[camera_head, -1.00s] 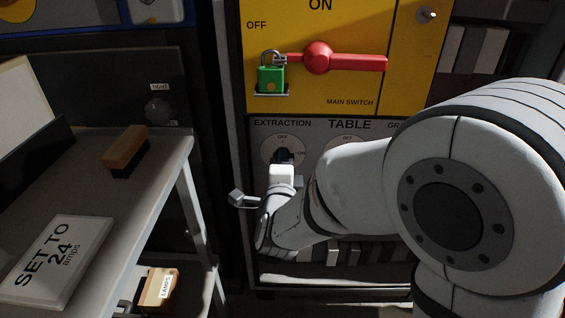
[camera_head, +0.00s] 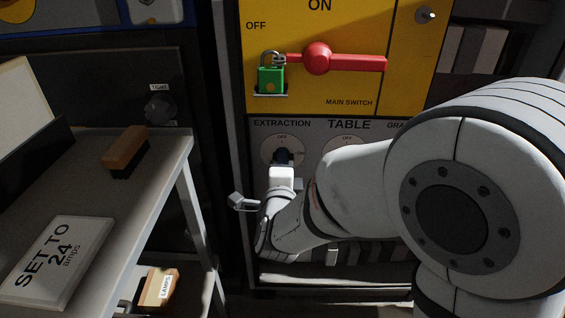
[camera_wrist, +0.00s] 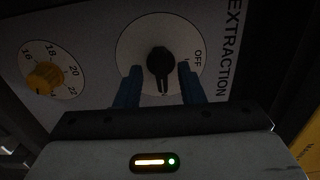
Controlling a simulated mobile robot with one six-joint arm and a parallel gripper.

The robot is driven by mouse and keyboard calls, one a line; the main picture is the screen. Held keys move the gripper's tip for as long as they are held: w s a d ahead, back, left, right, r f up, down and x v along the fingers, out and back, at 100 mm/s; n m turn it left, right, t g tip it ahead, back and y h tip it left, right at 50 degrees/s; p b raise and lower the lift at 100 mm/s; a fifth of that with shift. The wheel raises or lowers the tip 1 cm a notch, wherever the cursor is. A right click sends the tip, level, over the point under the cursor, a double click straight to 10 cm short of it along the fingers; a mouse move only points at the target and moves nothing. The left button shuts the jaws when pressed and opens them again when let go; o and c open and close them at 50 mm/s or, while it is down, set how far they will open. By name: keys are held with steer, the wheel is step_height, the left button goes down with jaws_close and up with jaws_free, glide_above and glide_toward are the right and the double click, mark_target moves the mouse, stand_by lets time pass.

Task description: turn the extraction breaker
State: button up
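The extraction breaker is a black knob (camera_wrist: 160,62) on a round white dial (camera_wrist: 128,42), beside the word EXTRACTION. In the wrist view its marked end points down, about a quarter turn from the OFF label at right. My gripper (camera_wrist: 159,86) has its two blue fingers on either side of the knob, with gaps showing, so it looks open and not clamped. In the head view my gripper (camera_head: 282,158) is in front of the extraction dial (camera_head: 269,143) and hides most of the knob.
A yellow main switch panel (camera_head: 285,20) with a red handle (camera_head: 345,61) and green padlock (camera_head: 270,80) is above. The TABLE dial (camera_head: 346,143) is to the right. A yellow numbered knob (camera_wrist: 44,77) is nearby. A grey cart (camera_head: 150,215) stands at left.

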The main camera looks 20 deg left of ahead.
steer(key=p+v, duration=0.1)
steer(key=v, duration=0.6)
stand_by(0.3)
